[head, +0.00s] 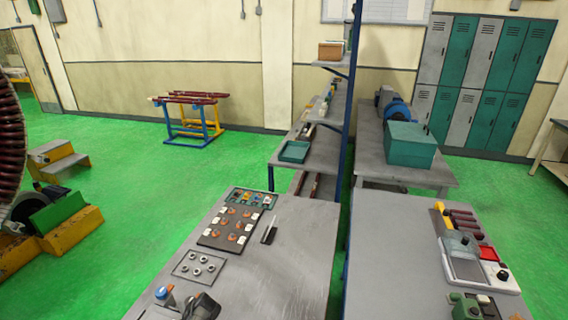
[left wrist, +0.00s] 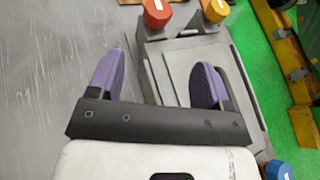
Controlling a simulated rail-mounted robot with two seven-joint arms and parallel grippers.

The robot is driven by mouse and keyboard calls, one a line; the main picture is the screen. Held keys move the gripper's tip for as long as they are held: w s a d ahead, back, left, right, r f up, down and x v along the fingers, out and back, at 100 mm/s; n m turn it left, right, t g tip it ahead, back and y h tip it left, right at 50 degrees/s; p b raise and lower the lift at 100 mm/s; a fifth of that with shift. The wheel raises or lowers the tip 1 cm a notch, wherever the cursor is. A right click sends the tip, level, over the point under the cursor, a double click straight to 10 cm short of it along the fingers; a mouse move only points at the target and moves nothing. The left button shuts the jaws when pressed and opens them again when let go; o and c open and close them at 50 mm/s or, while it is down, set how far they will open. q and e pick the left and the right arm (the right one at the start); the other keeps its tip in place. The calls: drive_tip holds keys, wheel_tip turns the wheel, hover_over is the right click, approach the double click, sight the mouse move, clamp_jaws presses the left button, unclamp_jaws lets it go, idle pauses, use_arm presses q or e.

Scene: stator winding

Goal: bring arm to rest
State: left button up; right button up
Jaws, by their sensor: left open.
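My left gripper (left wrist: 158,78) shows in the left wrist view with its two purple finger pads spread wide apart. Nothing is held between the pads. Beyond them is a grey stepped block (left wrist: 190,55), partly hidden behind the right pad. An orange-topped piece (left wrist: 157,13) and a yellow-orange-topped piece (left wrist: 215,11) stand at its far end. I cannot make out my left gripper with certainty in the head view. My right gripper is not in view.
The near grey bench (head: 290,240) carries a dark parts board (head: 237,220), a tray of rings (head: 198,266) and a blue-topped item (head: 163,293). A blue post (head: 347,130) rises beside it. The right bench (head: 395,250) has a clear left part.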

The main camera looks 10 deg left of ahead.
use_arm(q)
drive_tip(key=w+a+r+n+t+h, duration=0.2)
drive_tip(key=w+a+r+n+t, duration=0.1)
drive_tip(key=w+r+n+t, duration=0.3)
drive_tip(key=w+a+r+n+t+h, duration=0.25)
drive_tip(key=w+r+t, duration=0.25)
drive_tip(key=w+r, duration=0.35)
drive_tip(key=s+d+r+n+t+y+p, duration=0.1)
drive_tip(key=d+r+t, duration=0.1)
drive_tip(key=r+t, duration=0.35)
drive_tip(key=s+d+r+t+p, duration=0.1)
drive_tip(key=d+r+t+p, duration=0.15)
drive_tip(key=r, duration=0.65)
drive_tip(key=s+d+m+t+h+p, duration=0.25)
drive_tip(key=s+d+m+p, duration=0.2)
drive_tip(key=s+d, duration=1.1)
drive_tip(key=s+f+g+p, duration=0.1)
drive_tip(key=s+f, duration=0.3)
drive_tip(key=s, duration=0.4)
drive_tip(key=s+f+m+g+h+p, duration=0.1)
drive_tip(key=s+f+g, duration=0.2)
drive_tip(key=s, duration=0.5)
drive_tip(key=s+d+f+g+p, duration=0.1)
drive_tip(key=s+f+g, duration=0.1)
drive_tip(key=s+f, duration=0.3)
drive_tip(key=s, duration=0.3)
drive_tip(key=shift+s+f+m+g+p, duration=0.15)
drive_tip(key=shift+f+m+g+p, duration=0.15)
drive_tip(key=shift+f+g+p, duration=0.1)
